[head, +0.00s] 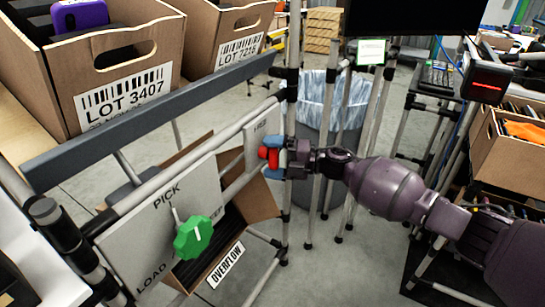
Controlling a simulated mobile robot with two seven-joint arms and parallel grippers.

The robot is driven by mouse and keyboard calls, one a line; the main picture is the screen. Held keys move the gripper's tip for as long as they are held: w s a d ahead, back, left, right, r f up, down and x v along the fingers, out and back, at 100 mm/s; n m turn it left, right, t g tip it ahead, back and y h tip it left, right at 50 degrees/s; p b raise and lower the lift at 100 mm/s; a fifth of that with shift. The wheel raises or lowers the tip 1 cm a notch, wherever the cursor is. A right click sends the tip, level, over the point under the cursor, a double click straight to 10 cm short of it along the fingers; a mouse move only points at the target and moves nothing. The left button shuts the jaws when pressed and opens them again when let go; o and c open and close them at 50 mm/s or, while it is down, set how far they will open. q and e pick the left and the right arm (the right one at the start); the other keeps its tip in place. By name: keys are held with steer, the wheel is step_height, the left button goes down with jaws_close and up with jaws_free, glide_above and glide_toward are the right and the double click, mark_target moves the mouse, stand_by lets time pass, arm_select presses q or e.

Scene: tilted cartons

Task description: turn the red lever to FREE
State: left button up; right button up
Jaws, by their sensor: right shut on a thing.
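The red lever (263,153) is at the right end of the sloping rail assembly, in front of a small white plate (262,126). Small lettering sits near the top of this plate, too small to read surely. My right gripper (273,158) comes in from the right, and its blue fingertips are closed on the red lever. The fingers hide part of the lever, so its exact angle is hard to tell. My left gripper is not in view.
A green knob (194,240) sits on a white board (133,239) marked PICK and LOAD. Cartons labelled LOT 3407 (127,97) and LOT 7236 (240,50) stand on the tilted rack. An OVERFLOW carton (262,201) is below. A lined bin (325,130) stands behind my right gripper.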

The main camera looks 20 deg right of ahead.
stand_by(0.3)
steer(key=o, duration=0.6)
steer(key=shift+d, duration=0.1)
steer(key=shift+c, duration=0.2)
steer(key=shift+s+d, duration=0.2)
steer(key=shift+d, duration=0.1)
arm_select(q)
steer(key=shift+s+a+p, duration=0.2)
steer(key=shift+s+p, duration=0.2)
steer(key=shift+p, duration=0.25)
arm_select(e)
steer(key=v, duration=1)
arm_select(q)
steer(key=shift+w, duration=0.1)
